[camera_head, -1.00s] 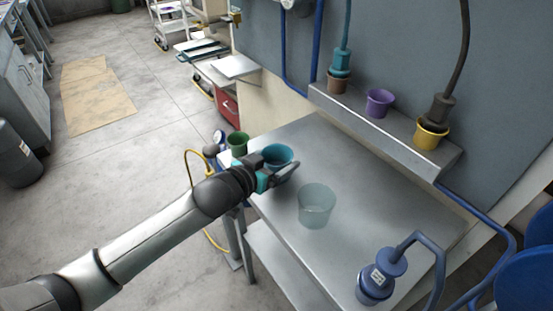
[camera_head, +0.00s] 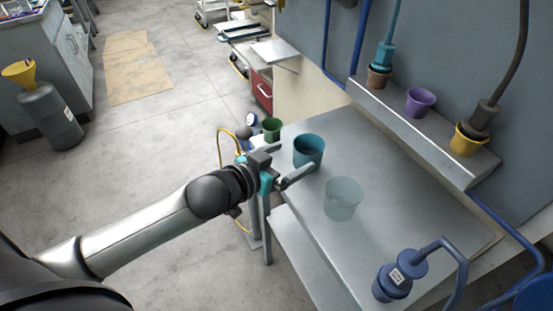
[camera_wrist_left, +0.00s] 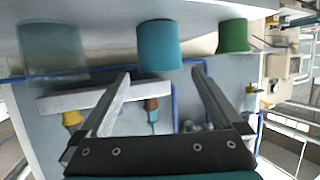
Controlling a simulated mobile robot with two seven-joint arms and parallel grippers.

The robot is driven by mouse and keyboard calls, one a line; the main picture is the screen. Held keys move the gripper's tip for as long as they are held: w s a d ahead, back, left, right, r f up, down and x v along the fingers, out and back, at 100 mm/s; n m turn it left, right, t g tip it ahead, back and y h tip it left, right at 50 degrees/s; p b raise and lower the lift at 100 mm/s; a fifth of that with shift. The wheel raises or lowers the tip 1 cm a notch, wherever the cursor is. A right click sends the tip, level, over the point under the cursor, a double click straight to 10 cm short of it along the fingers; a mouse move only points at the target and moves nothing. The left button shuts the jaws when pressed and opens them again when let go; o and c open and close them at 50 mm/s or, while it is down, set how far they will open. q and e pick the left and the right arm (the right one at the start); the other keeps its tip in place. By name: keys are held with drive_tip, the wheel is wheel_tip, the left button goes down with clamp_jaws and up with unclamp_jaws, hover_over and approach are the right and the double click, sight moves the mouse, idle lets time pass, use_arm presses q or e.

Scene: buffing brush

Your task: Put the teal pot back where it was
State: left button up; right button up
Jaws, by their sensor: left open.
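The teal pot (camera_head: 308,152) stands upright on the metal table near its left edge. A translucent pale pot (camera_head: 343,199) stands nearer the front, to the right of the teal pot. My left gripper (camera_head: 292,163) is open and empty beside the teal pot, on its near left side. In the left wrist view, the teal pot (camera_wrist_left: 158,45) appears inverted beyond the spread fingertips (camera_wrist_left: 160,76), with a gap between. The translucent pot (camera_wrist_left: 52,50) is left of it there. My right gripper is out of view.
A green pot (camera_head: 271,128) stands at the table's far left corner. A raised shelf (camera_head: 425,141) holds brown, purple (camera_head: 420,101) and yellow (camera_head: 467,140) pots. A blue plug-like device (camera_head: 393,280) stands at the table's front. The table's middle right is clear.

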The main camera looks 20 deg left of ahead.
use_arm(q)
drive_tip(key=shift+p+v, duration=0.3)
drive_tip(key=shift+v, duration=1.75)
idle(0.9)
